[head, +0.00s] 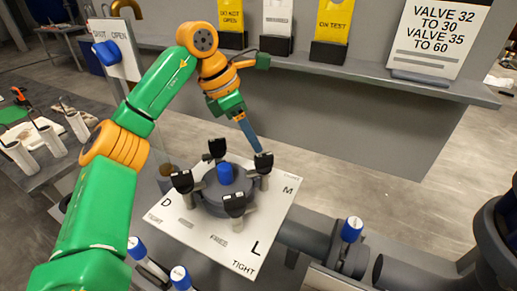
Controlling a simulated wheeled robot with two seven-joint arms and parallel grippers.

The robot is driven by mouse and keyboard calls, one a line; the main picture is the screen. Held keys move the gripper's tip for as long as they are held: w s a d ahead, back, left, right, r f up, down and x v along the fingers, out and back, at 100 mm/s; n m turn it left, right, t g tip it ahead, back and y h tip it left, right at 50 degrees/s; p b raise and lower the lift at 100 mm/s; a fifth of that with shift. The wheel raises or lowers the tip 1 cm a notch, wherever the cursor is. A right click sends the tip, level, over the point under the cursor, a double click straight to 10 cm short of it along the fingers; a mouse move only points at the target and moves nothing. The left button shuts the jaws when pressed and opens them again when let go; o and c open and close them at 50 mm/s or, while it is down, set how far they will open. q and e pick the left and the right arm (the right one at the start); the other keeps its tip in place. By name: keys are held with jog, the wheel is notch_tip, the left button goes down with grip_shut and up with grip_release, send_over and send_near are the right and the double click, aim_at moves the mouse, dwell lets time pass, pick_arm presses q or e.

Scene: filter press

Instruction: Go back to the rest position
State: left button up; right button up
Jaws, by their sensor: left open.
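My left arm comes in from the lower left in green and orange links. It bends at the top and reaches down to my left gripper (248,133), which is above and behind the white plate (268,218). The gripper is open, with nothing seen between its fingers, and one finger hides the other. The plate carries a round grey flange with a blue centre (225,173) and several black-topped clamps (234,205) around it. The gripper looks close to the right rear clamp (263,163); I cannot tell whether they touch. My right gripper is out of view.
A grey shelf (440,85) at the back holds yellow and white signs and a valve notice (437,38). A shut/open board (116,49) stands behind my arm. Grey pipes with a blue-capped valve (352,229) run right. A bench with white cylinders (20,158) is left.

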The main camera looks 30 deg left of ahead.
pick_arm(q)
jog(key=shift+s+a+r, duration=0.1)
jog(key=shift+s+r, duration=0.05)
jog(key=shift+r, duration=0.2)
